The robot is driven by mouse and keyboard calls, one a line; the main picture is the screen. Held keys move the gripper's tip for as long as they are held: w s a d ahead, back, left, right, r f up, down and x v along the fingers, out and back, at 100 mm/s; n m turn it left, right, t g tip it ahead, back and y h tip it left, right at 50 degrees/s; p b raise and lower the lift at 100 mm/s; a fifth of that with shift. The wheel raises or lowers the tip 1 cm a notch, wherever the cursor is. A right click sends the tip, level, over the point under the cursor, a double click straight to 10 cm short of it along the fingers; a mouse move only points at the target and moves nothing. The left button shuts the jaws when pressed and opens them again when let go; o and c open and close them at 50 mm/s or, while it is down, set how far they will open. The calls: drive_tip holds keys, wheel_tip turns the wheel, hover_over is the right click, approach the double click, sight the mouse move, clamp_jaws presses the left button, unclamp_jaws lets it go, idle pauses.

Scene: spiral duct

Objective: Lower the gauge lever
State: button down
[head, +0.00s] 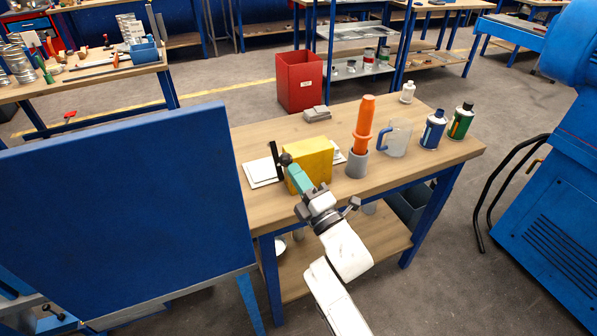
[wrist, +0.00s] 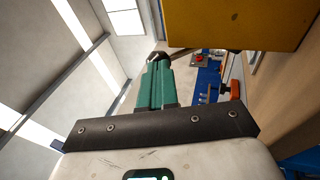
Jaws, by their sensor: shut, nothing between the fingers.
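The gauge shows as a yellow block (head: 312,163) standing on the wooden bench, and it fills the upper right of the wrist view (wrist: 235,22). A dark knob (head: 285,159), which looks like the end of its lever, is at the block's left side. In the wrist view a thin dark rod (wrist: 183,53) runs from under the block toward my fingertips. My gripper (head: 294,170), with teal fingers, is shut and empty, its tips right by the knob. It also shows in the wrist view (wrist: 157,62). I cannot tell whether the tips touch the lever.
A black upright plate (head: 277,160) stands left of the block above white sheets (head: 262,172). To the right are an orange tool in a grey holder (head: 357,165), a clear mug (head: 397,140) and bottles (head: 433,130). A blue panel (head: 125,205) rises at the left.

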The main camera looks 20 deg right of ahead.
drive_tip(key=shift+w+r+g+p, duration=0.6)
drive_tip(key=shift+w+r+p, duration=0.45)
drive_tip(key=shift+p, duration=0.1)
drive_tip(key=d+b+x, duration=0.1)
drive_tip(key=b+x, duration=0.2)
drive_tip(key=x, duration=0.3)
drive_tip(key=shift+w+r, duration=0.3)
drive_tip(key=shift+w, duration=0.1)
